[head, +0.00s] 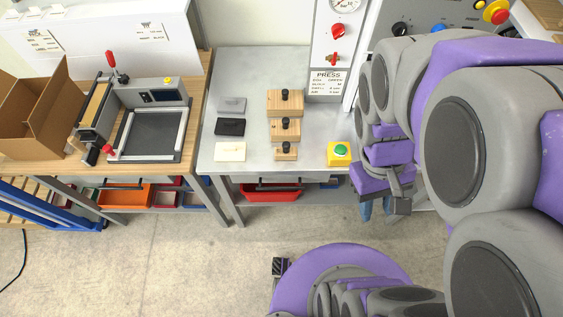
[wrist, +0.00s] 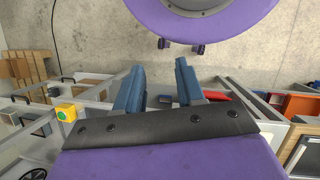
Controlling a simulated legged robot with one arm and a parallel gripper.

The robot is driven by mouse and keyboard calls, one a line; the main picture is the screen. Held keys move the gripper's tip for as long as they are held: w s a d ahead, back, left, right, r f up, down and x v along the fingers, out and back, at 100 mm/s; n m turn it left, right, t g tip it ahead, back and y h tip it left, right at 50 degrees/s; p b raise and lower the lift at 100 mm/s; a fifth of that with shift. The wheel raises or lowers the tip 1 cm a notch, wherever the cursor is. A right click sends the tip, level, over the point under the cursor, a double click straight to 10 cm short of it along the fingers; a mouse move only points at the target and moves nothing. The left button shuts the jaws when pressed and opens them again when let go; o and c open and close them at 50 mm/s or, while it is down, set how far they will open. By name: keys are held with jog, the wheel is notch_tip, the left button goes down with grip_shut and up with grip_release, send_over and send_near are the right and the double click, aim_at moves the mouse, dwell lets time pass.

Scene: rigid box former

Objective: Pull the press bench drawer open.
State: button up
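The press bench (head: 215,108) is the grey-topped table in the middle of the head view, under the PRESS sign. A dark bar handle (head: 280,184) shows below its front edge, where the drawer front is seen only as a thin strip. The drawer looks shut. My gripper (head: 377,208) hangs in front of the bench's right end, right of the handle and apart from it. The handle cannot be clearly picked out in the wrist view.
Wooden knobbed blocks (head: 286,127), flat plates (head: 230,127) and a yellow green-button box (head: 340,153) stand on the bench. A red bin (head: 270,193) sits below. A wooden bench (head: 30,165) stands left. The floor (head: 170,250) in front is clear.

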jog(key=w+f+n+g+h, duration=0.1)
jog(key=w+f+n+h, duration=0.15)
jog(key=w+n, duration=0.2)
jog(key=n+t+h+b, duration=0.2)
jog(key=n+t+h, duration=0.95)
jog(key=n, duration=1.55)
send_over(280, 187)
jog(key=v, duration=0.4)
notch_tip(280, 187, down, 23)
jog(key=s+a+f+n+t+y, duration=0.2)
jog(key=s+a+f+n+t, duration=0.15)
jog(key=s+f+n, duration=0.3)
jog(key=s+a+f+n+t+y, duration=0.3)
jog(key=s+a+f+n, duration=0.15)
jog(key=f, duration=0.35)
jog(key=b+x, duration=0.1)
jog(key=x, duration=0.4)
jog(key=b+x, duration=0.2)
jog(key=x, duration=0.4)
jog(key=b+x, duration=0.1)
jog(key=x, duration=0.5)
jog(key=shift+s+d+r, duration=0.25)
jog(key=shift+d+r, duration=0.15)
jog(key=shift+d, duration=0.05)
grip_shut()
